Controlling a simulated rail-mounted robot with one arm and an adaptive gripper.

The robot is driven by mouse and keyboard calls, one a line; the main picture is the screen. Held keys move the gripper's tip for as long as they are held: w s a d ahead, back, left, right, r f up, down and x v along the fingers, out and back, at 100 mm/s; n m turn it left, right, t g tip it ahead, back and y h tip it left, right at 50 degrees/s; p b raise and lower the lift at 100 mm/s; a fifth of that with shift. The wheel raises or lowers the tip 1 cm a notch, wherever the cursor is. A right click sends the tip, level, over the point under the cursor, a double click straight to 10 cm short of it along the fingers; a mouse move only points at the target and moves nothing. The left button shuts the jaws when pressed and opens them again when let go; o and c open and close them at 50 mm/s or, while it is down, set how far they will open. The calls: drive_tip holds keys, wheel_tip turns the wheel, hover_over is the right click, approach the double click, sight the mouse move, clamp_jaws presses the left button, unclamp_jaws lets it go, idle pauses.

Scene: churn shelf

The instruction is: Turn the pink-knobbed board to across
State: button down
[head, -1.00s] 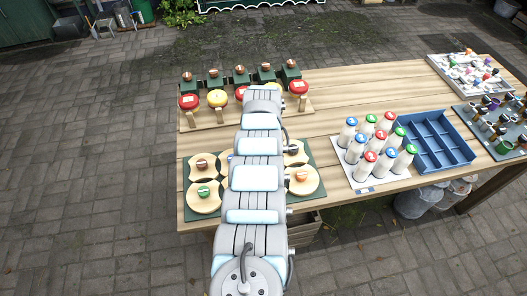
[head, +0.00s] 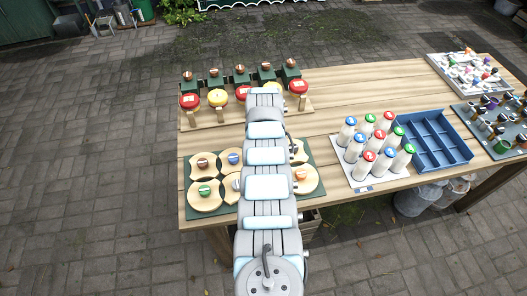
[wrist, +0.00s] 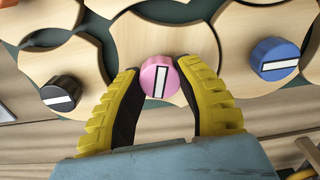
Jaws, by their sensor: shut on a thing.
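The pink knob (wrist: 158,84) stands in the middle of the wrist view on a pale wooden board (wrist: 135,38) with curved cut-outs. A white bar on the knob runs nearly up and down in that view, with a slight tilt. My gripper (wrist: 160,70) has its yellow fingers on both sides of the knob, shut on it. In the head view my arm hides the pink knob and its board. The green mat (head: 224,211) bearing the boards shows at the table's front left.
A rack with red and yellow discs (head: 190,101) stands behind. Milk bottles (head: 367,162) and a blue crate (head: 466,154) stand to the right.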

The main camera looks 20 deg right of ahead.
drive_tip(key=shift+f+n, duration=0.1)
drive_tip(key=shift+n, duration=1.6)
drive_tip(key=c, duration=0.6)
unclamp_jaws()
wheel_tip(320, 180, up, 12)
drive_tip(key=shift+a, duration=0.1)
